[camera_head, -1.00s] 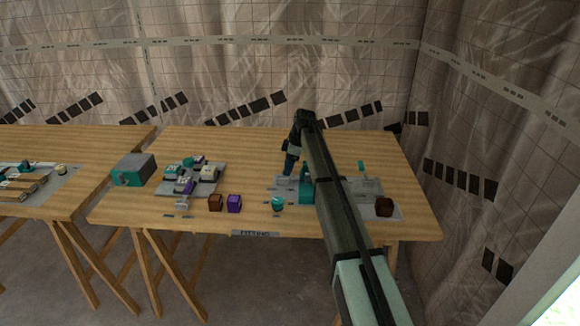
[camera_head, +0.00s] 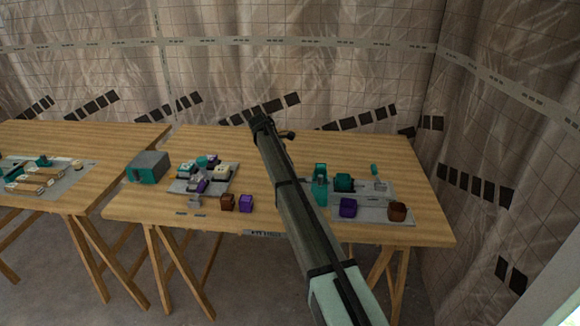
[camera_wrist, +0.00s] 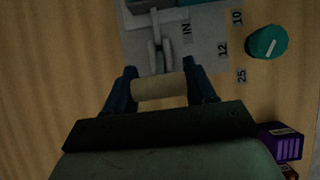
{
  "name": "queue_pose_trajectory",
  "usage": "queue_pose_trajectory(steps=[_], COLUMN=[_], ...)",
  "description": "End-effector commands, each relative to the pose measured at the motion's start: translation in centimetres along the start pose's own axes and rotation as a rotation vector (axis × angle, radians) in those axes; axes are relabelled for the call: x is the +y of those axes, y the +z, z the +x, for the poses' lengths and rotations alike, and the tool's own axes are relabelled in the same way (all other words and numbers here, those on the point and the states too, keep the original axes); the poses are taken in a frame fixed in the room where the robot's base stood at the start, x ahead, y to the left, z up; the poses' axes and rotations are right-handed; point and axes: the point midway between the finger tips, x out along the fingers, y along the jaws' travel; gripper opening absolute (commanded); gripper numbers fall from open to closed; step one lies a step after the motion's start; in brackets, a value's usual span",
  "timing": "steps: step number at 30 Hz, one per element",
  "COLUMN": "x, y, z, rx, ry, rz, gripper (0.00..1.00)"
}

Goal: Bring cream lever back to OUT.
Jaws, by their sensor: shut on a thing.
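The cream lever's handle (camera_wrist: 158,91) is a short cream cylinder in the wrist view. It lies crosswise between the blue fingers of my gripper (camera_wrist: 162,90), which is shut on it. Grey lever arms (camera_wrist: 157,52) run from the handle to a grey panel (camera_wrist: 205,50). An IN mark (camera_wrist: 187,29) shows on the panel beside the arms. No OUT mark can be read. In the head view my arm covers the lever and the fingers.
A teal knob (camera_wrist: 266,42) is by marks 10, 12 and 25. A purple block (camera_wrist: 281,143) lies close to my gripper's right. In the head view, teal parts (camera_head: 320,185) and a brown block (camera_head: 397,211) stand on the right panel. A grey-teal box (camera_head: 148,167) stands at left.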

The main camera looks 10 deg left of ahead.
Motion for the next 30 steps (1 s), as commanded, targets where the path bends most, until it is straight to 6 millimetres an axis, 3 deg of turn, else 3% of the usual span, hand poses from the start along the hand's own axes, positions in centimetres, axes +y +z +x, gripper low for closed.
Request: queue_pose_trajectory(steps=[22, 23, 30], x=[0.04, 0.04, 0.02], y=[-0.69, -0.7, -0.67], z=[-0.02, -0.02, 0.0], rx=[-0.091, -0.091, -0.09], ry=[0.001, 0.001, 0.001], rz=[-0.001, -0.001, -0.001], gripper=[0.01, 0.56, 0.77])
